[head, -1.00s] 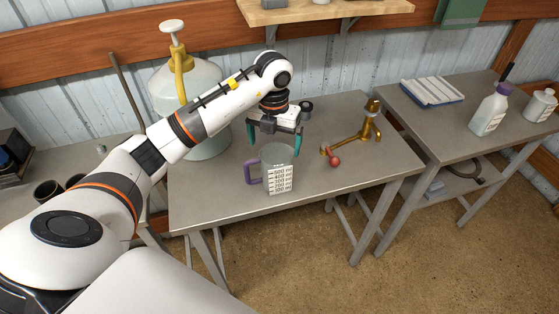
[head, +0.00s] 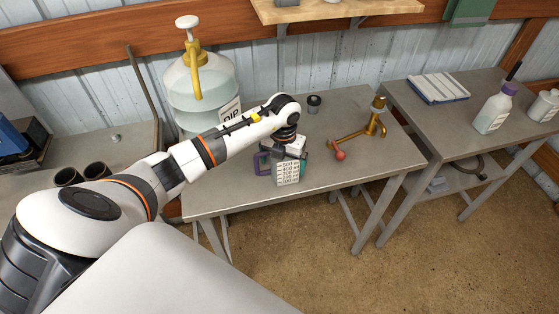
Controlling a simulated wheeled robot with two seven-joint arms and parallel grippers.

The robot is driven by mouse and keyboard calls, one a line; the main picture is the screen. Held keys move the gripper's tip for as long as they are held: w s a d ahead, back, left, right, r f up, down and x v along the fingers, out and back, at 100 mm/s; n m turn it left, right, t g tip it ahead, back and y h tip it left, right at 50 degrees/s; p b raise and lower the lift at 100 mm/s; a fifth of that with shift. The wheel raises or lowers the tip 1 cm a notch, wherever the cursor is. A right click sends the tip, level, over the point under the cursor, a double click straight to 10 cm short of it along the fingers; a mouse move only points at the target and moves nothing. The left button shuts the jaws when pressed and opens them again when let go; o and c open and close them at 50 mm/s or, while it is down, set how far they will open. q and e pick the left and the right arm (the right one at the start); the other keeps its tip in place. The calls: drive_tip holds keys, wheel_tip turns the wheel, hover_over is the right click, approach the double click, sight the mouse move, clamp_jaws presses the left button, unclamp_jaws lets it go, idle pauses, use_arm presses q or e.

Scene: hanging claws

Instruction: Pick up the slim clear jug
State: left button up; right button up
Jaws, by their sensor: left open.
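The slim clear jug (head: 288,174) stands upright on the grey middle table (head: 225,196), near its front edge. It has a white scale with numbers on its front and a purple handle (head: 261,163) on its left. My left gripper (head: 284,160) has come down over the jug from above, with its fingers at the sides of the jug's upper part. It is open. The wrist hides the jug's rim, and I cannot tell whether the fingers touch the jug. My right gripper is not in view.
A brass tap with a red ball (head: 340,155) stands right of the jug. A small dark cup (head: 314,103) is behind. A large jug with a yellow pump (head: 196,75) stands at the back left. The table's right front is clear.

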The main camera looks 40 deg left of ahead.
use_arm(q)
drive_tip(key=shift+c, duration=0.3)
drive_tip(key=c, duration=1)
drive_tip(key=shift+c, duration=0.2)
